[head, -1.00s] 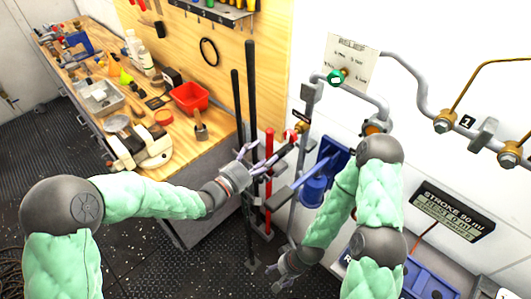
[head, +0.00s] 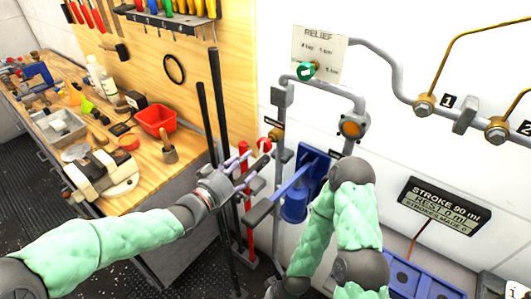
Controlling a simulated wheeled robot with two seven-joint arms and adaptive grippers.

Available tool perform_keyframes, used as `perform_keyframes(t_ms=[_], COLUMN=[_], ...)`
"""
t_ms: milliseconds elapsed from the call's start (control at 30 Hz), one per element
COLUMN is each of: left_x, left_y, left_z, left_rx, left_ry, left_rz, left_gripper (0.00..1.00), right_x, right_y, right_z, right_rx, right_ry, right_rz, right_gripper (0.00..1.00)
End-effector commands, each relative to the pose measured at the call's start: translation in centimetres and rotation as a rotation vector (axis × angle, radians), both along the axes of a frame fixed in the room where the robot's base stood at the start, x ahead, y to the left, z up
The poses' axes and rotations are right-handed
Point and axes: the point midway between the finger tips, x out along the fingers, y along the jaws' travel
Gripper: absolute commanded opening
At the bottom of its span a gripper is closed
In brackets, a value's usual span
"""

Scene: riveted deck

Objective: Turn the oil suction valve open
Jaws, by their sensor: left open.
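A small brass valve (head: 277,133) with a red part at its left sits on the grey pipe left of the blue pump, under a small dark label too small to read. A dark bar slants from beside the valve down between the fingers of my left gripper (head: 247,166); I cannot tell whether it is the valve's lever. The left gripper is open, its fingers pointing up and right towards the valve, and I cannot tell whether they touch the bar. My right gripper (head: 272,291) is low at the bottom edge, partly cut off, its jaws unclear.
A blue hand pump (head: 296,202) stands right of the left gripper. A green relief knob (head: 307,70) is above, on the grey pipe. Long black and red bars stand beside the bench. The workbench (head: 165,185) holds tools and a red bin (head: 158,119).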

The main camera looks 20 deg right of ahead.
Motion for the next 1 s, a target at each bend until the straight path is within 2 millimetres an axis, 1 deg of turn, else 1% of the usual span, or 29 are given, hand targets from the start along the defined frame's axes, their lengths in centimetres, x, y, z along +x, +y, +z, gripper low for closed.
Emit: perform_keyframes(t_ms=[33,100,267,367,600,700,833,1000], left_x=[0.0,0.0,0.7,1.5,4.1,5.1,6.0,6.6], left_y=[-0.1,-0.1,-0.9,-2.1,-5.5,-6.7,-7.8,-8.5], left_z=[-0.1,0.1,0.1,0.0,0.0,0.0,0.1,0.1], left_rx=[0.019,0.038,0.048,0.047,0.046,0.046,0.044,0.045], left_ry=[-0.028,-0.053,-0.063,-0.062,-0.062,-0.061,-0.062,-0.06], left_rz=[0.0,0.0,0.0,-0.002,-0.002,0.0,0.0,0.001], left_gripper=[0.7,0.7,0.7,0.7,0.7,0.7,0.7,0.7], right_x=[0.0,0.0,0.0,0.0,0.0,0.0,0.0,0.0], right_y=[0.0,0.0,0.0,0.0,0.0,0.0,0.0,0.0], right_z=[-0.4,-0.5,-0.7,-1.0,-2.0,-2.3,-2.5,-2.7], right_rx=[0.0,0.0,0.0,0.0,0.0,0.0,0.0,0.0], right_ry=[0.0,-0.001,-0.001,-0.001,-0.001,-0.001,-0.001,-0.001], right_rz=[0.0,0.0,0.0,0.0,0.0,0.0,0.0,0.0], right_gripper=[0.7,0.7,0.7,0.7,0.7,0.7,0.7,0.7])
